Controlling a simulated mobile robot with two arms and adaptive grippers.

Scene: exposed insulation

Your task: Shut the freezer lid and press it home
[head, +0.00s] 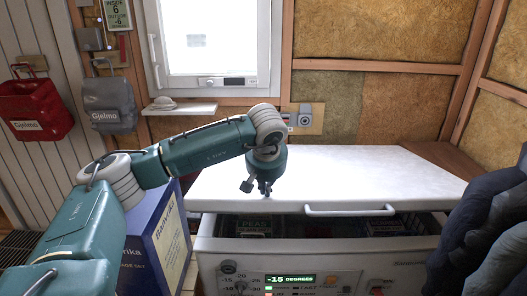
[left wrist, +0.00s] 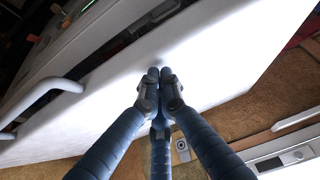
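The white freezer lid (head: 330,172) stands partly open over the freezer body (head: 215,255). A dark gap along the front shows goods inside. The lid's front handle (head: 350,210) is a pale bar; it also shows in the left wrist view (left wrist: 38,100). My left gripper (head: 262,188) is over the left part of the lid, behind and left of the handle. In the left wrist view its dark fingers (left wrist: 158,76) are together at the tips over the white lid, holding nothing. I cannot tell whether they touch it. My right gripper is not in view.
A blue box (head: 158,240) stands left of the freezer. A dark padded thing (head: 490,235) fills the right edge. A window with a small sill (head: 180,108) is behind. Bags (head: 108,105) hang on the left wall. The lid's top is clear.

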